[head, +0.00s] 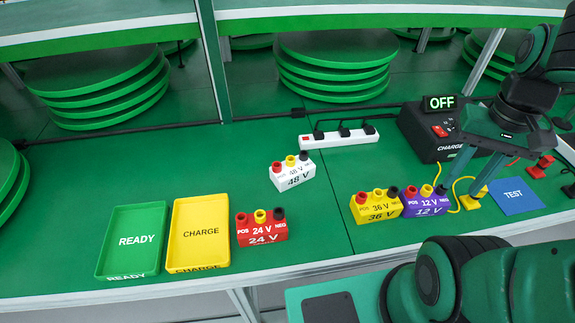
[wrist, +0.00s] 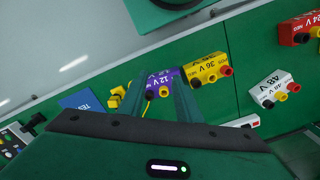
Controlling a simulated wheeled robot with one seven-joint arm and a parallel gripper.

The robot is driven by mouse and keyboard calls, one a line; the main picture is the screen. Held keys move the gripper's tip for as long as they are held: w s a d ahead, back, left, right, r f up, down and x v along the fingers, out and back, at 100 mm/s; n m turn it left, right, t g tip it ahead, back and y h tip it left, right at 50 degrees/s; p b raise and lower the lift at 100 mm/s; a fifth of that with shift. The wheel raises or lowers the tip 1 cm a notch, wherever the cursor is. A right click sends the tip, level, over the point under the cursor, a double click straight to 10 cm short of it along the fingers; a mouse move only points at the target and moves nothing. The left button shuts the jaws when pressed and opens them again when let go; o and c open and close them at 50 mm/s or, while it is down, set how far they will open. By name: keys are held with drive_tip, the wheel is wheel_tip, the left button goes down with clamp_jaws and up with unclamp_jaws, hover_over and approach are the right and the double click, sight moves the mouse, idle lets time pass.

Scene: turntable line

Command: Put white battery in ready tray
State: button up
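The white 48 V battery (head: 292,174) stands upright on the green table, left of centre in the head view. It also shows at the right of the wrist view (wrist: 270,89). The green READY tray (head: 133,240) lies flat and empty at the table's left. My gripper (head: 458,188) is above the table at the right, well away from the white battery. Its two fingers stand apart in the wrist view (wrist: 163,90), with nothing held between them. The purple 12 V battery (head: 425,201) shows beyond the fingers.
The empty yellow CHARGE tray (head: 201,232) adjoins the READY tray, with the red 24 V battery (head: 262,229) to its right. The yellow 36 V battery (head: 377,206) touches or nearly touches the purple one. Behind are a power strip (head: 340,136) and the charger (head: 425,138), showing OFF.

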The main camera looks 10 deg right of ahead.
drive_tip(key=shift+s+d, duration=0.1)
drive_tip(key=shift+d, duration=0.2)
drive_tip(key=o, duration=1)
drive_tip(key=shift+r+n, duration=0.4)
drive_tip(key=shift+n, duration=0.3)
drive_tip(key=shift+o, duration=0.2)
drive_tip(key=n+g+y, duration=0.1)
drive_tip(key=n+y, duration=0.3)
drive_tip(key=n, duration=2.3)
approach(295, 163)
drive_tip(key=shift+w+d+f, duration=0.3)
drive_tip(key=shift+d+f, duration=0.15)
drive_tip(key=shift+f, duration=0.2)
drive_tip(key=x, duration=0.5)
drive_tip(key=shift+a+r, duration=0.1)
drive_tip(key=shift+a, duration=0.25)
drive_tip(key=x, duration=0.5)
drive_tip(key=shift+s+a+r, duration=0.15)
drive_tip(key=shift+s+a, duration=0.15)
drive_tip(key=shift+s, duration=0.05)
drive_tip(key=shift+a+f, duration=0.15)
drive_tip(key=shift+f, duration=0.3)
